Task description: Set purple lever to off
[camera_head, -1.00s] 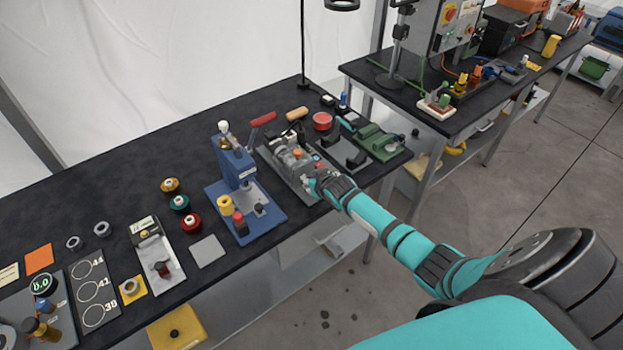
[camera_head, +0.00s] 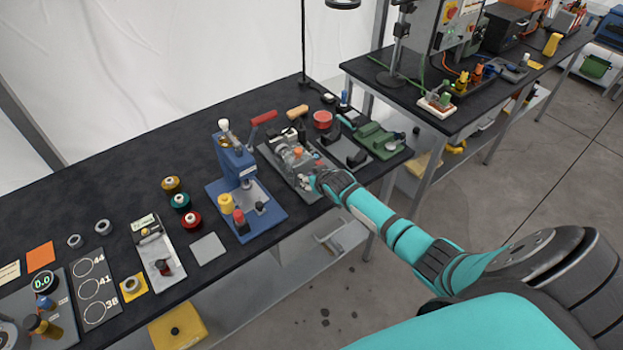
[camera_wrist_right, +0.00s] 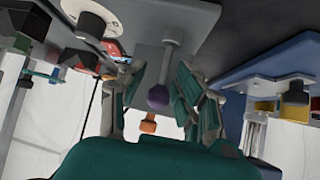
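The purple lever (camera_wrist_right: 158,97) shows in the right wrist view as a dark purple knob on a grey stem rising from a grey plate (camera_wrist_right: 148,32). My right gripper (camera_wrist_right: 161,76) is open, with one finger on each side of the purple knob. Gaps show between the knob and both fingers. In the head view, my right gripper (camera_head: 316,180) is at the front edge of the grey lever unit (camera_head: 275,157). The purple knob cannot be made out there. My left gripper is not in view.
An orange knob (camera_wrist_right: 148,124) is close to the purple one, beyond it in the right wrist view. A blue press (camera_head: 236,165) stands left of the lever unit, and a green vise (camera_head: 380,140) stands to the right. The table front is open floor.

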